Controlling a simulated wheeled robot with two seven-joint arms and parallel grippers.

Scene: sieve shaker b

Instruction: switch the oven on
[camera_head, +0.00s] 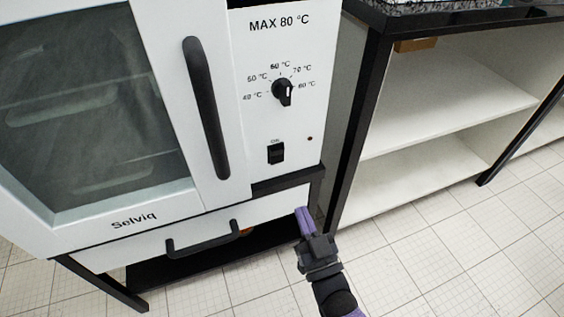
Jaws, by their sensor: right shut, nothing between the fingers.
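The white oven (215,20) fills the left of the head view, with its glass door closed and a black vertical door handle (206,108). Its right panel carries a black temperature dial (283,92) marked from 40 to 80 °C. Below the dial is a small black rocker switch (276,153) labelled ON, with a small dark dot to its right. My right gripper (304,211) has purple fingers that are shut and empty. It is below and a little right of the switch, apart from it, in front of the drawer's right end. My left gripper is not in view.
The oven stands on a dark-framed bench with a white drawer (270,212) and a black drawer handle (203,241). An open white shelf unit (440,105) with a dark top stands on the right. Tiled floor (450,250) is clear at the lower right.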

